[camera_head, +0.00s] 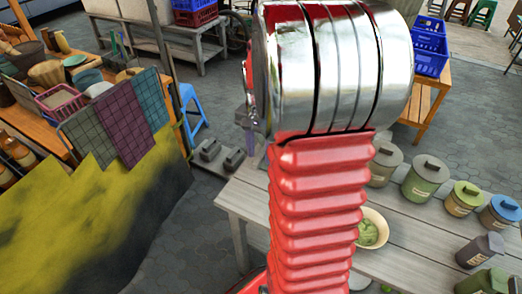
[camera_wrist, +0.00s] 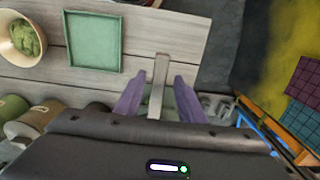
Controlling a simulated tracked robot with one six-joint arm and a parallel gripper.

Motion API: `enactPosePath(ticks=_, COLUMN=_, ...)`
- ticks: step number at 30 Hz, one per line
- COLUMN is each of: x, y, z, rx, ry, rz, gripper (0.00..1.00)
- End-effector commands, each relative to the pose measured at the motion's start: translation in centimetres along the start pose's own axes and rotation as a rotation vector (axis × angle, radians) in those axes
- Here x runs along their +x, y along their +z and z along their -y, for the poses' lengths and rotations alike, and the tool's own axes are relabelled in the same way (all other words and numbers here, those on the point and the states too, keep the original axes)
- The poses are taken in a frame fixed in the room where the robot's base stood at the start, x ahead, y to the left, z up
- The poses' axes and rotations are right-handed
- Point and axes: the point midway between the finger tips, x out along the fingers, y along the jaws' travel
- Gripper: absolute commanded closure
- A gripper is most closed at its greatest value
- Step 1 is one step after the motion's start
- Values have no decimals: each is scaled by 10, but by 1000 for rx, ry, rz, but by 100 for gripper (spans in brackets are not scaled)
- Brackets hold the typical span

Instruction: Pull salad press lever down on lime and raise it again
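In the wrist view, a pale grey bar (camera_wrist: 158,84), which looks like the press lever, stands between the two purple fingers of my gripper (camera_wrist: 160,76). The fingers are apart, with a visible gap on each side of the bar, so my gripper looks open around or above it. The body of the press and the lime cannot be made out; the dark gripper housing covers that part. In the head view my own arm hides most of the gripper; only a bit of purple finger (camera_head: 250,141) shows at its left.
A bowl of green produce (camera_wrist: 28,38) and a square green tray (camera_wrist: 93,42) are on the plank table (camera_wrist: 180,25). Lidded jars (camera_head: 425,178) line its right side in the head view. A yellow-black cloth (camera_head: 90,215) lies left.

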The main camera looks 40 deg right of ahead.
Motion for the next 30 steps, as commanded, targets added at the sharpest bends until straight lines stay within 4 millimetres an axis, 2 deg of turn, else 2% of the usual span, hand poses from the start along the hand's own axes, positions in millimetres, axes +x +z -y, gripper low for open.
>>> enactPosePath(ticks=2, x=0, y=0, z=0, rx=0, ry=0, rz=0, gripper=66)
enactPosePath(ticks=16, x=-1, y=0, z=0, rx=1, ry=-2, rz=-1, gripper=99)
enactPosePath(ticks=26, x=-1, y=0, z=1, rx=1, ry=-4, rz=-1, gripper=100)
enactPosePath(ticks=27, x=-1, y=-7, z=-1, rx=4, ry=-4, rz=-2, gripper=100)
enactPosePath(ticks=30, x=-2, y=-4, z=0, rx=2, ry=-5, rz=-3, gripper=100)
